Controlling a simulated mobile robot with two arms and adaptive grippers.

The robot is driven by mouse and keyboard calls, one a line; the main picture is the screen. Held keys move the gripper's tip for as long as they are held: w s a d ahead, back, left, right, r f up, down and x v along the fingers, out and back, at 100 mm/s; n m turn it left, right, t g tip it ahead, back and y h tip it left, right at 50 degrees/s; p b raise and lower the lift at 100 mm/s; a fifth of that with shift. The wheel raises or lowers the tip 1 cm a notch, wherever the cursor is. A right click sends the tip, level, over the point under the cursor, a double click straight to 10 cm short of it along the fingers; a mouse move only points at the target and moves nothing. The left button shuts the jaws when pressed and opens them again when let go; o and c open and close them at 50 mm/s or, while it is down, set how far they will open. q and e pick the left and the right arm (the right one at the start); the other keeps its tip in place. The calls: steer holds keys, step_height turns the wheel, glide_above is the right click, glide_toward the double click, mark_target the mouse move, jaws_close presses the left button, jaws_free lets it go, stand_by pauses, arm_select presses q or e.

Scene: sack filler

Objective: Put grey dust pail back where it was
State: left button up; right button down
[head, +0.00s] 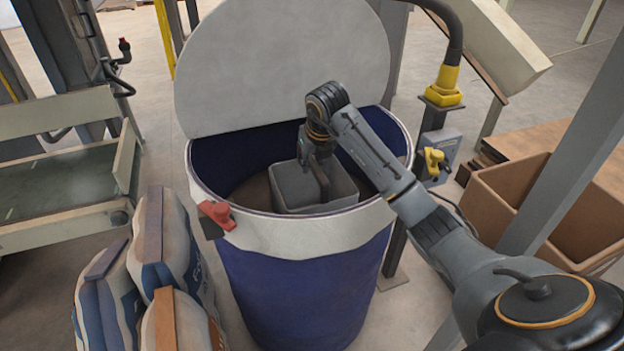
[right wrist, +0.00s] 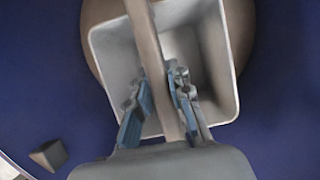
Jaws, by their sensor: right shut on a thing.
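The grey dust pail (head: 308,187) is a square, open-topped pail inside the blue drum (head: 310,280), low in its mouth and above or on a brown surface. My right gripper (head: 318,165) reaches down into the drum and is shut on the pail's handle. In the right wrist view, the two blue-padded fingers (right wrist: 160,105) close on the flat handle bar (right wrist: 150,50) that crosses the pail (right wrist: 215,60). The pail looks empty there. I cannot tell whether its bottom touches anything. My left gripper is not in view.
The drum's round lid (head: 280,65) stands raised behind the opening. A red latch (head: 217,214) sits on the front rim. Filled sacks (head: 165,240) stand at the front left.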

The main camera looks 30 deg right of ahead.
steer(key=shift+f, duration=1.8)
steer(key=c, duration=1.2)
jaws_free()
steer(key=shift+f, duration=0.15)
steer(key=v, duration=1.2)
steer(key=shift+s, duration=0.1)
